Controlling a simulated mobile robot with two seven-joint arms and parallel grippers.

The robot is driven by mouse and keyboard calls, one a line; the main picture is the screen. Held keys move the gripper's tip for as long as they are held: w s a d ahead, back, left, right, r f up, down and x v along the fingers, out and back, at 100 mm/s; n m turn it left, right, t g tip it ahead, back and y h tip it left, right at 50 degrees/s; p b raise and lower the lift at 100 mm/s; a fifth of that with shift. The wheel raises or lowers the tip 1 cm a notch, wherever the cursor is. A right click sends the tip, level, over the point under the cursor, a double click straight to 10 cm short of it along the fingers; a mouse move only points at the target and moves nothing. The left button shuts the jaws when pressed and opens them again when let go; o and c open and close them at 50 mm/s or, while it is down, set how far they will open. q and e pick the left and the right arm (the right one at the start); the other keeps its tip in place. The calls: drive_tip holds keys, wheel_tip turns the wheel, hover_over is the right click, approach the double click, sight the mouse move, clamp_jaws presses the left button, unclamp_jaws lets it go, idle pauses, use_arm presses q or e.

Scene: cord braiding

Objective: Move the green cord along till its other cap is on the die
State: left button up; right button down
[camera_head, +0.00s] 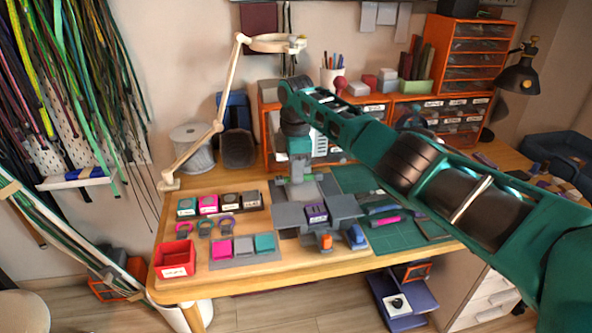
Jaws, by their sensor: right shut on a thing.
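My right gripper (298,178) points down over the grey press-like fixture (290,215) at the middle of the table. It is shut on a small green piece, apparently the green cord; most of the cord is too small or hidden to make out. The fixture carries a purple block (316,211), with a small orange part (326,241) and a blue part at its front. I cannot tell which part is the die, nor see the cord's other cap. My left gripper is out of view.
A red bin (174,259) stands at the table's front left, beside a grey tray of coloured blocks (244,262). A green cutting mat (395,235) with tools lies right of the fixture. A lamp (220,110) stands at the left. Orange drawers (440,112) stand behind.

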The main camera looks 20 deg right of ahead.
drive_tip(key=shift+p, duration=0.45)
idle(0.5)
drive_tip(key=c, duration=1)
unclamp_jaws()
